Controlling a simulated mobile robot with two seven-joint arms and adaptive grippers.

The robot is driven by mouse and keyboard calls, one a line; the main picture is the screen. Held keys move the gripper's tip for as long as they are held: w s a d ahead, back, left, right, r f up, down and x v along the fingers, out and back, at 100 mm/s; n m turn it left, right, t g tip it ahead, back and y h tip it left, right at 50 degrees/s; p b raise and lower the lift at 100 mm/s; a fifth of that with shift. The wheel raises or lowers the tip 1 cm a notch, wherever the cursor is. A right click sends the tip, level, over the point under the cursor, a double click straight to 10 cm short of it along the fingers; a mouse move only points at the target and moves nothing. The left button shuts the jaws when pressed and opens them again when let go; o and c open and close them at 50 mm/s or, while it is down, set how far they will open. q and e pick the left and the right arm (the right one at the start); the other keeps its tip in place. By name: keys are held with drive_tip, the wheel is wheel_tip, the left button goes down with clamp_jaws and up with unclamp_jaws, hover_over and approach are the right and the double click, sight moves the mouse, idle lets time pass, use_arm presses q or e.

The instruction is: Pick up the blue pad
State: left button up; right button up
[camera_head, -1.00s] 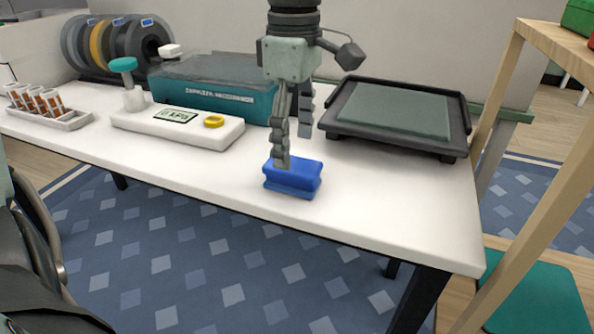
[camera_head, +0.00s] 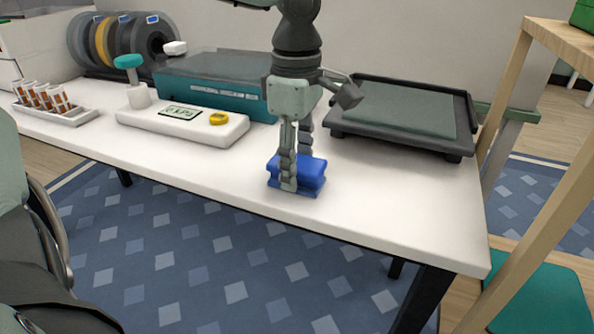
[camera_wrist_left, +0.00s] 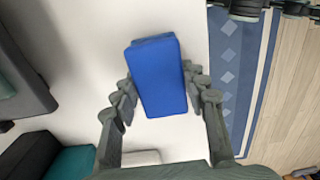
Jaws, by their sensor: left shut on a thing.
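The blue pad (camera_head: 312,176) is a small block with a grooved side, resting on the white table near its front edge. My left gripper (camera_head: 296,174) points down over it, with one finger on the near side and the other mostly hidden behind it. In the left wrist view the blue pad (camera_wrist_left: 160,78) lies between the two fingers of my left gripper (camera_wrist_left: 157,90), which are shut on its sides. My right gripper is not in view.
A black-framed tray with a grey-green top (camera_head: 400,115) stands right of the pad. A teal box (camera_head: 215,95) and a white device with a yellow ring (camera_head: 185,125) stand to the left. A wooden shelf frame (camera_head: 505,90) is at the right.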

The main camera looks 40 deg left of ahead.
use_arm(q)
drive_tip(key=shift+c, duration=1)
drive_tip(key=shift+r, duration=0.55)
wheel_tip(320, 180, up, 27)
drive_tip(key=p, duration=0.3)
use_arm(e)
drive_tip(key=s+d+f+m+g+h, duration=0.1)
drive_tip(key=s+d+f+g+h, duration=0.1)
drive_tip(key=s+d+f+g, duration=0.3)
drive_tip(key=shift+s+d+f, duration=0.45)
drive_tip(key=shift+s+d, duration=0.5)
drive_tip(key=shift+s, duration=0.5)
